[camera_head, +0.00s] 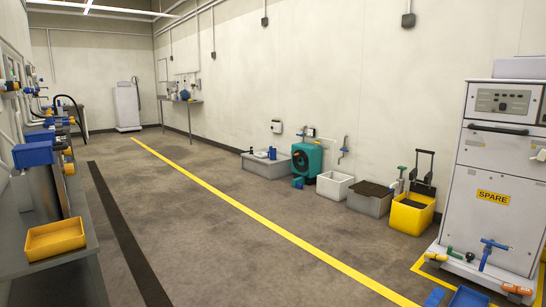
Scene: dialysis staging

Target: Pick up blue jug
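A small blue upright vessel (272,153) stands on a low grey block against the right wall. A rounded blue object (185,94) sits on a wall-side table farther back. Both are small in the picture, and I cannot tell for certain which is the blue jug. Neither of my grippers shows in the head view.
A low grey block (262,168), teal machine (306,161), white tub (333,187) and yellow mop bucket (411,215) line the right wall. A white SPARE cabinet (487,222) stands at right. A yellow tray (55,240) sits on the left bench. The middle floor is clear.

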